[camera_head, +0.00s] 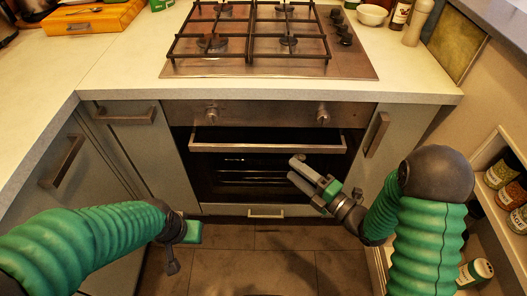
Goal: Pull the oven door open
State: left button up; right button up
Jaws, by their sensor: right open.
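The oven (240,190) is built into the counter front below the hob, with a dark glass front. Its door has a wide horizontal handle bar (268,141) near the top. The door appears closed. My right gripper (295,168) is open in front of the oven's dark glass, its fingers pointing up and left, below the right half of the handle in the picture. Nothing shows between its fingers. My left gripper (184,240) hangs low at the left of the oven, partly hidden by its own wrist, and its fingers cannot be made out clearly.
The gas hob (252,40) lies on the pale counter above the oven. Two knobs (322,117) sit on the panel over the door. A drawer (225,210) is under the oven. Cabinets flank it, and a spice shelf (490,180) stands at the right. The tiled floor ahead looks clear.

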aim_at(269, 152)
jog(key=b+x, duration=0.1)
jog(key=x, duration=0.4)
jog(key=b+x, duration=0.1)
jog(key=x, duration=0.5)
jog(key=shift+w+f, duration=0.2)
jog(key=shift+w, duration=0.1)
jog(key=shift+w+a, duration=0.25)
jog(key=shift+a, duration=0.1)
jog(key=shift+r, duration=0.1)
jog(key=shift+d, duration=0.1)
jog(key=shift+c, duration=1)
grip_shut()
jog(key=shift+s+f, duration=0.15)
jog(key=shift+f, duration=0.1)
